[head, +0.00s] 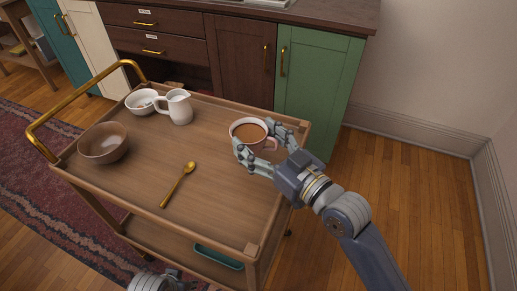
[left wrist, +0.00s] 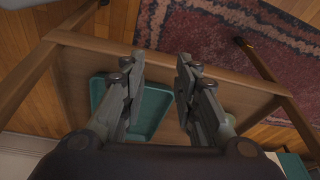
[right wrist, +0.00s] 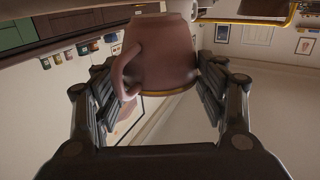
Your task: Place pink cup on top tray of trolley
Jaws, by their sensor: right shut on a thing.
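The pink cup (head: 248,133), filled with a brown liquid, is upright at the right back part of the trolley's top tray (head: 225,200). My right gripper (head: 257,145) is shut on it, with a finger on either side. The right wrist view shows the cup (right wrist: 160,60) between the fingers, its handle to the left. I cannot tell whether its base touches the tray. My left gripper (left wrist: 160,85) is open and empty in the left wrist view, before the trolley's lower shelf. Only part of the left arm shows at the head view's bottom edge.
The top tray also holds a brown bowl (head: 103,143), a white bowl (head: 142,102), a white jug (head: 178,107) and a gold spoon (head: 178,185). A teal tray (left wrist: 150,112) lies on the lower shelf. Cabinets (head: 317,92) stand behind. The tray's middle and front right are clear.

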